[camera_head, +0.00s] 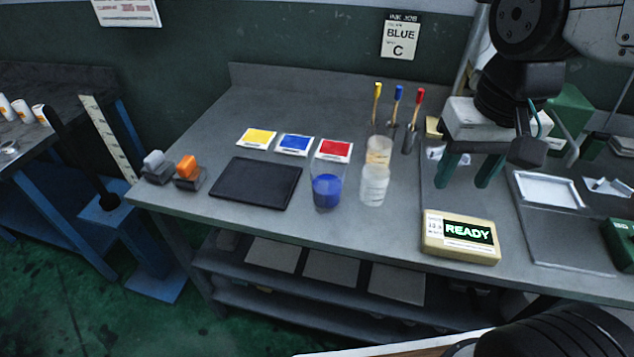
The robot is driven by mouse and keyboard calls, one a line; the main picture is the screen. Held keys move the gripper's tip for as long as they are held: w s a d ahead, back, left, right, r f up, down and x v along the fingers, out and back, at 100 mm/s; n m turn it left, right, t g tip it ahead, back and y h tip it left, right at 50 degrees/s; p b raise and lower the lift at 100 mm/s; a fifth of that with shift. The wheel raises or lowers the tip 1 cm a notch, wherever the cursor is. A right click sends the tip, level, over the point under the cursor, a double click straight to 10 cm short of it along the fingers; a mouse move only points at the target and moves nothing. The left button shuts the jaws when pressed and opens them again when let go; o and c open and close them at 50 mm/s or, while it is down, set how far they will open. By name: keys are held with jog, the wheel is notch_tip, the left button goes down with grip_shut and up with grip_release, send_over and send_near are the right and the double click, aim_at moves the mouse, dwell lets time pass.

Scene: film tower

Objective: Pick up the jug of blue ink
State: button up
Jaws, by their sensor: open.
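The jug of blue ink (327,190) is a clear vessel with blue liquid in its lower part. It stands upright on the grey workbench (225,220), near the front edge, in front of the red card. My gripper (467,182) is open and empty, with its two green fingers pointing down. It is above the bench, to the right of the jug and behind the yellow READY box. It is well apart from the jug. Nothing hides the jug.
Two whitish bottles (374,185) stand close to the jug's right. A black pad (256,183) lies to its left. Yellow, blue and red cards (295,144) lie behind. Brushes (397,105) stand upright farther back. The READY box (460,237) sits at the front right.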

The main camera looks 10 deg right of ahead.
jog(key=w+a+f+m, duration=0.1)
jog(key=w+a+f, duration=0.3)
jog(key=w+a, duration=0.5)
jog(key=m+g, duration=0.1)
jog(key=m, duration=0.1)
send_over(321, 193)
jog(key=f, duration=0.6)
jog(key=shift+w+d+f, duration=0.15)
jog(key=shift+d, duration=0.25)
jog(key=f, duration=0.7)
jog(key=shift+a+f, duration=0.35)
jog(key=shift+f, duration=0.05)
jog(key=shift+w+f, duration=0.1)
jog(key=shift+f, duration=0.3)
jog(key=shift+c, duration=0.3)
grip_shut()
